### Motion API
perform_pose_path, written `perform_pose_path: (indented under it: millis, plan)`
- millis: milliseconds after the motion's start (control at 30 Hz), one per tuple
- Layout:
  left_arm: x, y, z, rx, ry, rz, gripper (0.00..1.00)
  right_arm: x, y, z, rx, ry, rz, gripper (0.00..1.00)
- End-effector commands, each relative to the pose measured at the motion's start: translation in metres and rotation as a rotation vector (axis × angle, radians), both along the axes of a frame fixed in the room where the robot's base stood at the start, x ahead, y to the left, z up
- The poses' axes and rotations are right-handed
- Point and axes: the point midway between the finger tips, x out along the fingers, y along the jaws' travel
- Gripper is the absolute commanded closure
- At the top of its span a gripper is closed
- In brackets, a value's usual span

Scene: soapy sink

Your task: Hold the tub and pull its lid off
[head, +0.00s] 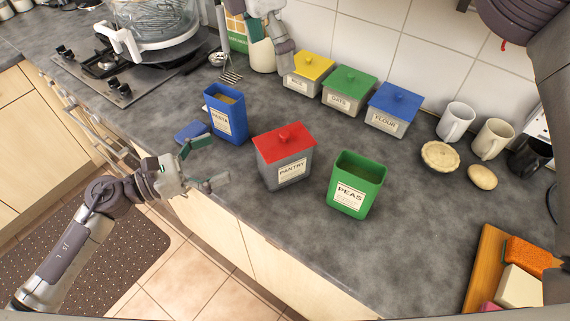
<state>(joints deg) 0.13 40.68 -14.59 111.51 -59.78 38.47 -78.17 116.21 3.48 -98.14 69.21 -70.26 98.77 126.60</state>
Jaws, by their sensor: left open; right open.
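A grey tub labelled PANTRY (286,172) stands upright on the counter in the middle of the head view. Its red lid (284,143) with a small knob sits on top of it. My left gripper (208,165) is open and empty at the counter's front edge, left of the tub and apart from it. My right gripper (270,35) is open at the top of the view, behind the tub and well apart from it, in front of a cream container (262,58). Part of the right gripper is cut off by the frame.
An open blue PASTA box (227,118) stands left of the tub, with a blue lid (192,131) beside it. An open green PEAS box (357,187) stands to the right. Yellow (308,77), green (349,92) and blue (392,112) lidded boxes line the wall.

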Motion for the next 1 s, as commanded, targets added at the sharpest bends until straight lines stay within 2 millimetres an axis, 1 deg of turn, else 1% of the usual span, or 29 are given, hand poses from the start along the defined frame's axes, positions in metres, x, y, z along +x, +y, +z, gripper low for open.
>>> perform_pose_path:
  millis: [33,100,300,433,567,667,767,1000]
  plan:
    - [0.000,0.000,-0.014,0.000,0.000,0.000,0.00,0.000,0.000,-0.014,0.000,0.000,-0.001,0.00]
    - [0.000,0.000,-0.022,0.000,0.000,0.000,0.00,0.000,-0.001,-0.022,0.000,0.000,-0.001,0.00]
    - [0.000,0.000,-0.055,0.000,0.000,0.000,0.00,0.001,-0.001,-0.055,0.000,0.000,-0.002,0.00]
    - [0.000,0.000,-0.070,0.000,0.000,0.000,0.00,0.000,-0.001,-0.070,0.000,0.000,-0.001,0.00]
    - [0.002,-0.004,-0.071,-0.001,-0.002,0.000,0.00,0.000,-0.001,-0.071,0.000,0.000,-0.001,0.00]
    - [0.007,-0.013,-0.069,-0.001,-0.002,0.000,0.00,0.000,-0.001,-0.070,0.000,0.000,-0.001,0.00]
    - [0.015,-0.028,-0.068,-0.003,-0.004,-0.002,0.00,0.000,-0.001,-0.069,0.000,0.000,-0.001,0.00]
    - [0.037,-0.071,-0.067,-0.002,-0.005,-0.001,0.00,0.000,-0.001,-0.069,0.000,0.000,-0.001,0.00]
